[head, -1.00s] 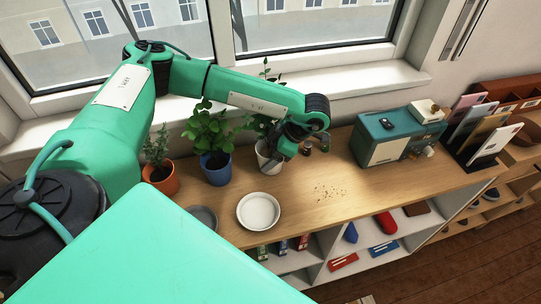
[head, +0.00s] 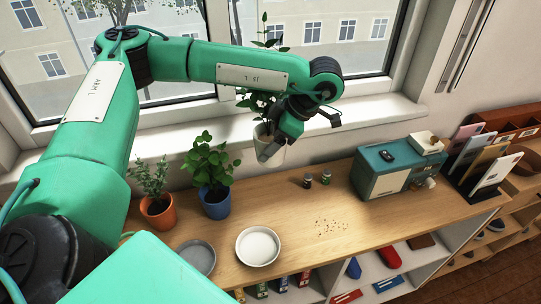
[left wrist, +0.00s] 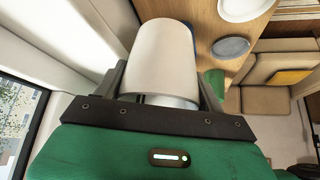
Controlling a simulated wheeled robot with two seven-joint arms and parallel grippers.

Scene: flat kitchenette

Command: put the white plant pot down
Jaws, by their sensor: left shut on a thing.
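The white plant pot (head: 270,150) holds a leafy green plant and hangs in the air above the wooden counter, near the window sill. My left gripper (head: 278,147) is shut on it. In the left wrist view the pot (left wrist: 162,58) fills the space between the two fingers of my left gripper (left wrist: 160,80). The arm and gripper hide part of the pot and plant in the head view. My right gripper is not in view.
On the counter (head: 300,225) stand an orange pot (head: 158,212), a blue pot (head: 215,203), a white dish (head: 258,247), a grey dish (head: 196,258) and two small jars (head: 317,179).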

